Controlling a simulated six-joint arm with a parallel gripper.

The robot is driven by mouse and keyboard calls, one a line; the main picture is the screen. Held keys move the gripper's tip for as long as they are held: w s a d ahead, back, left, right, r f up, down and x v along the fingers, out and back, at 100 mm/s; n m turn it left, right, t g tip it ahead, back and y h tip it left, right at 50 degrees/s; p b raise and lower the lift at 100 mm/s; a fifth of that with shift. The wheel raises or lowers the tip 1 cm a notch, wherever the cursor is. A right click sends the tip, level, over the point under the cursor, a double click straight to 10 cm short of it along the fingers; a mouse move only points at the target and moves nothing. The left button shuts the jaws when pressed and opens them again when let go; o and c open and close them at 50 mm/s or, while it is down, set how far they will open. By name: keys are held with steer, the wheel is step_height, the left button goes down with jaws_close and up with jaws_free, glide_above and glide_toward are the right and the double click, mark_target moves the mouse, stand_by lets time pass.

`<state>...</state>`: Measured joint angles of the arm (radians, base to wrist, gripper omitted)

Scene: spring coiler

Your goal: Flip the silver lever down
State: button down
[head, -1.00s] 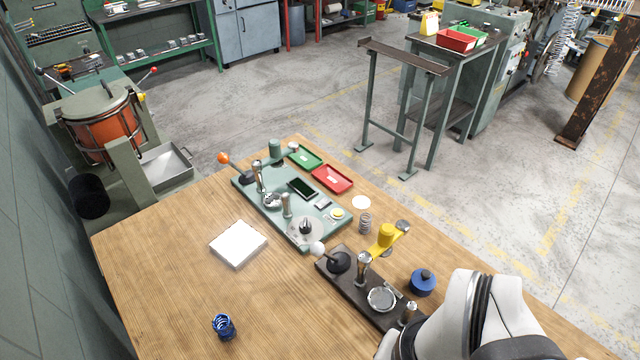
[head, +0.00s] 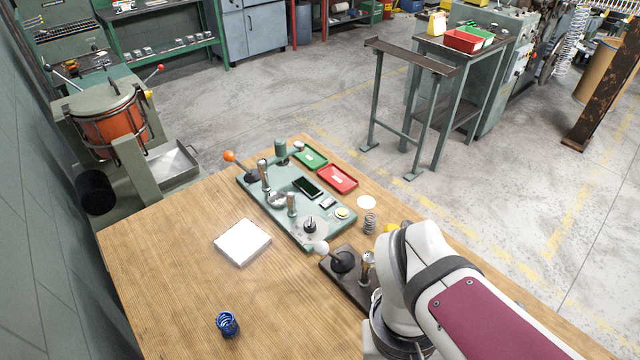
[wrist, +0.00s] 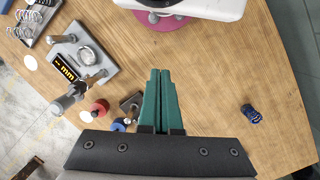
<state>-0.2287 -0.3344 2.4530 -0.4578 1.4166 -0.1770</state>
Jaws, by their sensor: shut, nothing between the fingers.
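My gripper (wrist: 160,76) has teal fingers, pressed together and empty, above the wooden table in the wrist view. In the head view it is hidden behind my white arm. In the head view, a dark fixture (head: 342,284) carries a white-knobbed lever (head: 322,247) and a short silver upright (head: 367,264); my arm covers its right part. The green fixture (head: 316,237) has silver uprights (head: 264,174) and an orange-knobbed lever (head: 230,157). I cannot tell which part is the silver lever. In the wrist view, a grey fixture (wrist: 98,72) with metal posts lies left of the fingers.
A white block (head: 242,242), a steel spring (head: 369,223), and green and red trays (head: 338,178) are around the fixtures.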

steer(key=w+a+f+n+t+h, duration=0.2)
steer(key=w+a+n+h, duration=0.25)
steer(key=n, duration=0.45)
steer(key=w+a+f+n+t+h, duration=0.1)
steer(key=w+a+n+t+h, duration=0.25)
steer(key=w+n, duration=0.4)
steer(key=a+f+n+t, duration=0.1)
steer(key=a+n+t, duration=0.2)
steer(key=a+n, duration=0.3)
steer(key=a+f+n+t+y, duration=0.1)
steer(key=a+f+n+t, duration=0.1)
steer(key=a+n, duration=0.5)
steer(key=shift+a+f+t, duration=0.2)
steer(key=shift+f+t, duration=0.05)
steer(key=shift+t, duration=0.6)
steer(key=shift+w, duration=0.15)
glide_toward(329, 254)
steer(key=w, duration=0.2)
steer(key=shift+w+d+f+y, duration=0.2)
steer(key=shift+d+f+y, duration=0.1)
steer(key=shift+d, duration=0.3)
steer(key=shift+r, duration=0.1)
